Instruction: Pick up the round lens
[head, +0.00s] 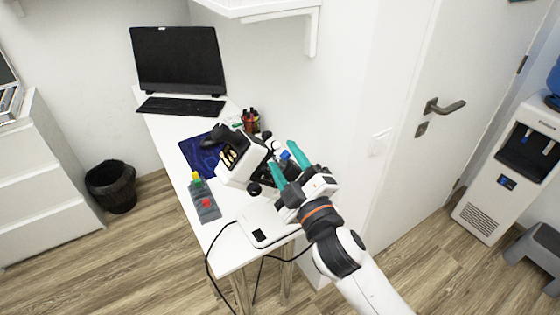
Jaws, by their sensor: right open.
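I cannot make out the round lens for sure. A small blue item (284,155) shows by the fingertips of my right gripper, too small to identify. A small dark round piece (254,188) shows at the foot of the white eye-test device (232,168); I cannot tell if it is a lens or a knob. My right gripper (281,154) has two teal fingers spread apart, and I see nothing held between them. It is over the right side of the white table (228,256), just right of the device. My left gripper is out of view.
A grey tray (208,214) with small green, yellow and red pieces lies left of the device. A blue mat (190,150), keyboard (180,106) and monitor (178,60) are farther back. A white flat base (283,231) is near the front. The wall borders the table's right.

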